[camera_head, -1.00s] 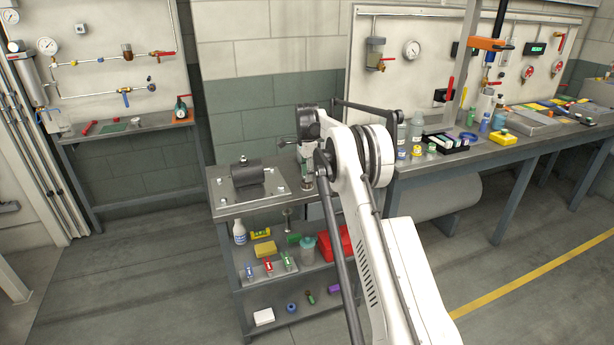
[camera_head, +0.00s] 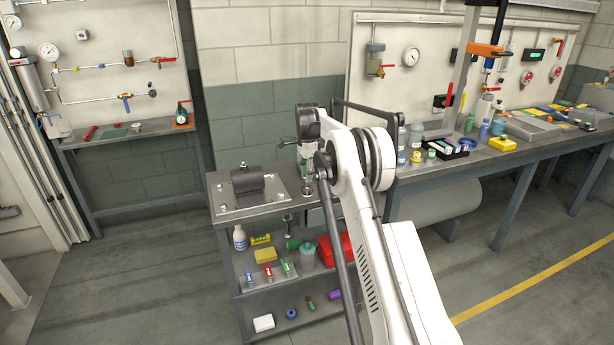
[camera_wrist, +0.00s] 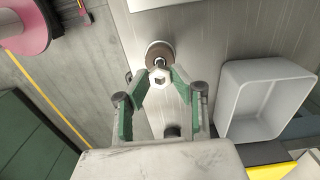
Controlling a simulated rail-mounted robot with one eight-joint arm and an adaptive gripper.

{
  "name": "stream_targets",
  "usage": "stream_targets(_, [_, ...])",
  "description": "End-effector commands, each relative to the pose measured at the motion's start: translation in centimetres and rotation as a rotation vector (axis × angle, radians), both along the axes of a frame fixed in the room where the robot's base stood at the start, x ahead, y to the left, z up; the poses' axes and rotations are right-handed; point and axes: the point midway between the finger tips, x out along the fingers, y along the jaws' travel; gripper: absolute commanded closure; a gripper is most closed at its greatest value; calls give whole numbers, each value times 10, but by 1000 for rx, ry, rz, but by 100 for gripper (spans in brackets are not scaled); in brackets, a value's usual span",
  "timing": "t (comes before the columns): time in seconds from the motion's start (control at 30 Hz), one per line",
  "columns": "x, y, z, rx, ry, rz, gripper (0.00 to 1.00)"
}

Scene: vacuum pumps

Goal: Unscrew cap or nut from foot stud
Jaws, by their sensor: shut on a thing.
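In the wrist view, a pale hex nut (camera_wrist: 160,77) sits between the green-padded fingertips of my gripper (camera_wrist: 161,82), which is shut on it. Just beyond the nut, the foot stud (camera_wrist: 159,54) shows as a round brownish disc with a light rim and a short shaft. I cannot tell how far the nut is threaded on the shaft. In the head view, my gripper (camera_head: 306,172) points down at the right end of the small cart's top (camera_head: 235,214); the nut is too small to make out there.
A dark cylindrical pump part (camera_head: 247,182) stands on a plate left of my gripper. The workbench (camera_head: 480,160) with bottles is to the right. Lower shelves hold several small items.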

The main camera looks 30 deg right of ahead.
Motion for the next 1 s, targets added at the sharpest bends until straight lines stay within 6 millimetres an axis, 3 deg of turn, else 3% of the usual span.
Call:
stream_targets(0.63, [0,0,47,0,0,0,100])
stream_targets(1.0, [0,-1,50,0,0,0,100])
